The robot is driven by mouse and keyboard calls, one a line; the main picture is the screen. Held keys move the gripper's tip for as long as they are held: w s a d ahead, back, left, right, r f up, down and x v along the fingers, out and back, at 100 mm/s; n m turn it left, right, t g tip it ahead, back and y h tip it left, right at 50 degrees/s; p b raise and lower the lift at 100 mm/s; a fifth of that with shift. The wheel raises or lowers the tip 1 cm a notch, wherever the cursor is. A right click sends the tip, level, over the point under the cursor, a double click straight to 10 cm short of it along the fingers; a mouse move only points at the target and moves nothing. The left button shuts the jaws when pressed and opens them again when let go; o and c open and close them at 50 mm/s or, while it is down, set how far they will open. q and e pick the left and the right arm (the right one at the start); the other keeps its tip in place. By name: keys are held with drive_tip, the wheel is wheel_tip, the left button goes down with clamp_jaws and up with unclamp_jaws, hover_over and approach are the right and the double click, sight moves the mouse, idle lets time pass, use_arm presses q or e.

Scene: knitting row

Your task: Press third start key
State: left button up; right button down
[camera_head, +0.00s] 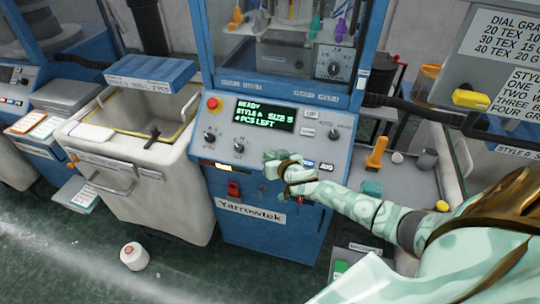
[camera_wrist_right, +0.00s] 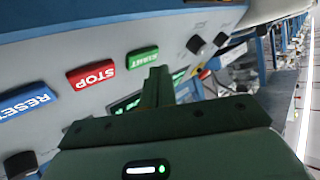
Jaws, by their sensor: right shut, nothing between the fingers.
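The blue knitting machine (camera_head: 262,214) labelled Yarrowtek stands in the middle of the head view. Its display (camera_head: 265,116) reads READY, STYLE A, SIZE S, 4 PCS LEFT. In the right wrist view its green START key (camera_wrist_right: 143,56), red STOP key (camera_wrist_right: 91,74) and blue RESET key (camera_wrist_right: 27,102) sit in a row, upside down. My right gripper (camera_head: 270,164) is shut and empty at the panel's lower edge, hiding part of the key row. Its fingertips (camera_wrist_right: 160,72) appear just beside the START key; I cannot tell whether they touch it. My left gripper is not in view.
A red mushroom button (camera_head: 213,103) and black knobs are on the panel. A white bin (camera_head: 180,180) stands to the left. A grey side tray (camera_head: 400,182) with small items is on the right.

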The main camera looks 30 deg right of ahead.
idle(0.4)
drive_tip(key=shift+w+d+f+b, duration=0.2)
drive_tip(key=shift+f+b, duration=0.1)
drive_tip(key=shift+f, duration=0.05)
